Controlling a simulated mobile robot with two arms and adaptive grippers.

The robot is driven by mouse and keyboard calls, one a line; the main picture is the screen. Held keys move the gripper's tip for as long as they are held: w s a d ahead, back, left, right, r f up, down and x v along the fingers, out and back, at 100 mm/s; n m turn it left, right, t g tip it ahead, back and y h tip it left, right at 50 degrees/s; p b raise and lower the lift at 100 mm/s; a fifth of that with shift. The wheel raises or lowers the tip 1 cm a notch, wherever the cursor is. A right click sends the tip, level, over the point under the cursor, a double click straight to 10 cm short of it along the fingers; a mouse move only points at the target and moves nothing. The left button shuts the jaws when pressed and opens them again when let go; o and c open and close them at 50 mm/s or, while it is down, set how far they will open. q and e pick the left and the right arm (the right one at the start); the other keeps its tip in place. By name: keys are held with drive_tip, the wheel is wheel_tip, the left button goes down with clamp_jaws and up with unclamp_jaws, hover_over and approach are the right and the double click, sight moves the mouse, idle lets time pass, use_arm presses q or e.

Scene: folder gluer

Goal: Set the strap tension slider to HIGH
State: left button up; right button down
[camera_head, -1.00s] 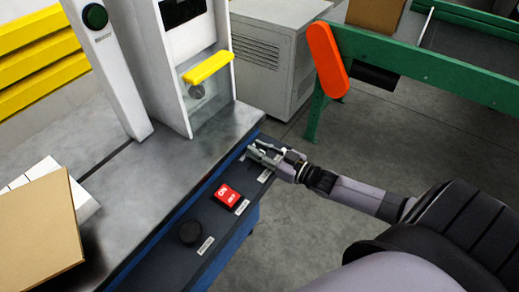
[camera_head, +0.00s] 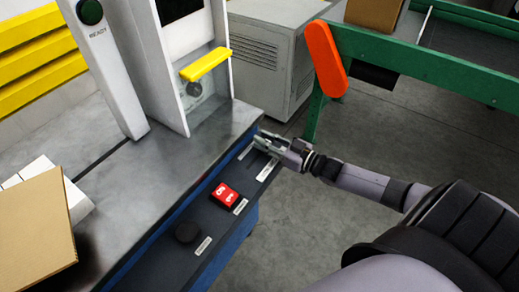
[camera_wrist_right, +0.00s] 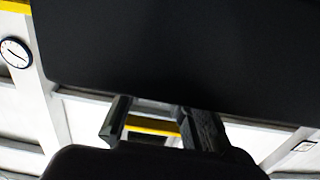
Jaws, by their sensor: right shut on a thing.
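The strap tension slider sits at the far end of the dark control panel (camera_head: 217,215); its knob is hidden by my right gripper (camera_head: 261,140). A thin slot and a white label (camera_head: 267,170) show on the panel just on the near side of the fingers. My right gripper is shut on the slider knob, at the far end of the slot. In the right wrist view, the two fingers (camera_wrist_right: 155,110) reach up to a large dark surface, and the knob does not show. The label text is too small to read. My left gripper is not in view.
A red switch (camera_head: 225,194) and a black round knob (camera_head: 187,232) sit nearer on the same panel. A machine post with a yellow flap (camera_head: 206,65) stands behind. A green frame with an orange end (camera_head: 326,58) is at right. Cardboard (camera_head: 32,235) lies at left.

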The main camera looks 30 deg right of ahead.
drive_tip(key=shift+w+d, duration=0.1)
drive_tip(key=shift+d, duration=0.15)
drive_tip(key=c, duration=1.3)
unclamp_jaws()
drive_tip(key=shift+s+d+f, duration=0.1)
drive_tip(key=shift+s, duration=0.25)
drive_tip(key=v, duration=1.1)
drive_tip(key=shift+s, duration=0.2)
